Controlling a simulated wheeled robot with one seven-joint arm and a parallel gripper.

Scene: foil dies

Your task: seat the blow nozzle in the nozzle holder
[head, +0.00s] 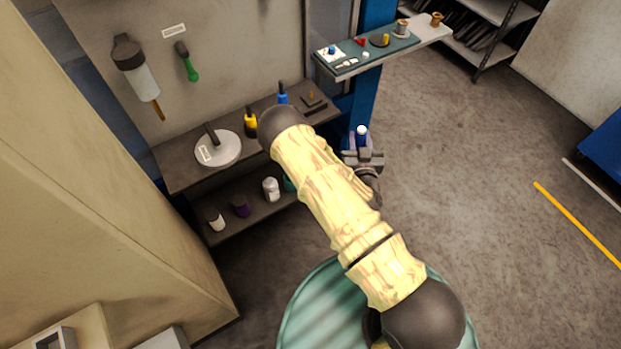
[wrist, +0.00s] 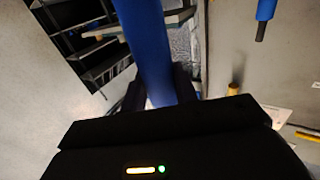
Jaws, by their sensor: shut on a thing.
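My gripper (head: 361,150) is in front of the blue post, right of the bench. It is shut on a small blue piece with a white rounded top (head: 362,133), which I take to be the blow nozzle. It stands roughly upright above the fingers, its lower part hidden. In the wrist view, my dark fingers (wrist: 158,92) flank a broad blue shape; I cannot tell whether it is the held piece or the post. A dark block with a brown stub (head: 311,98) at the bench's right end may be the nozzle holder; this is unclear.
The upper bench (head: 180,178) holds a white disc (head: 218,149), a yellow bottle (head: 250,122) and a blue bottle (head: 282,93). Jars stand on the lower shelf. A narrow shelf (head: 345,72) with small items juts out beside the blue post (head: 373,95).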

